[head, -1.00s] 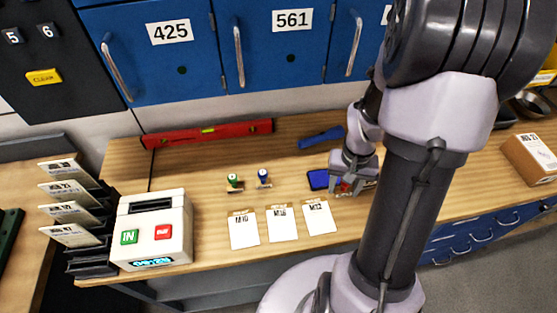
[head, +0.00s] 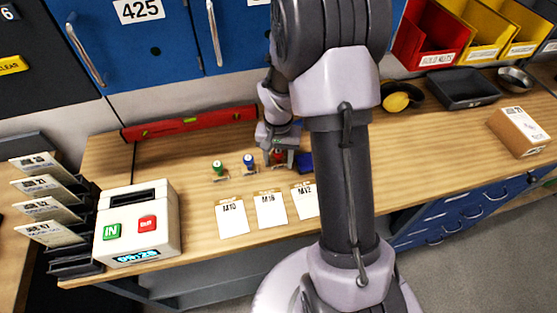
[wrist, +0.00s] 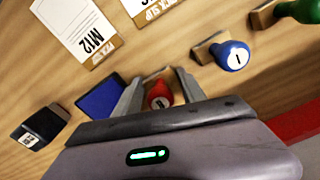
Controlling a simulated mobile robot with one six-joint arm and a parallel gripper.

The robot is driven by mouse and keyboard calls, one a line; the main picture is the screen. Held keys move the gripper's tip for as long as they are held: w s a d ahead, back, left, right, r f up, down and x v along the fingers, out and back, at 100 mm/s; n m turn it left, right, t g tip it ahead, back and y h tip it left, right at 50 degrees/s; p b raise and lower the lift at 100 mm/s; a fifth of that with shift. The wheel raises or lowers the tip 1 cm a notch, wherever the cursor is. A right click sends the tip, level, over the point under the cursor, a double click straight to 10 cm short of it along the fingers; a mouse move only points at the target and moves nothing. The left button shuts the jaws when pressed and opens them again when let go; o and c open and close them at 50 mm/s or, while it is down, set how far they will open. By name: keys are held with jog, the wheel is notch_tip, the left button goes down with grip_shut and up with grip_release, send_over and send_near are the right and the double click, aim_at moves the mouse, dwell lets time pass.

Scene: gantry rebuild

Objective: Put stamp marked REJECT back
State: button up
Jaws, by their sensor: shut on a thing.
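My gripper (head: 279,152) is shut on a red-handled stamp (wrist: 158,95), its fingers on either side of the handle. Its wooden base shows just beyond in the wrist view; I cannot tell whether it touches the bench. No REJECT wording is readable. A blue-handled stamp (head: 249,160) and a green-handled stamp (head: 217,168) stand to the left of the gripper in the head view. They also show in the wrist view, the blue one (wrist: 232,56) and the green one (wrist: 300,10). A blue ink pad (head: 305,162) lies just right of the gripper.
Paper slips M10 (head: 232,218), M16 (head: 270,210) and M12 (head: 304,200) lie in front. A red level (head: 190,122) lies behind, and a white time clock (head: 140,222) stands at left. A small dark block (wrist: 38,128) is beyond the pad in the wrist view.

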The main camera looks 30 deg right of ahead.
jog(key=shift+f, duration=0.15)
jog(key=o, duration=0.8)
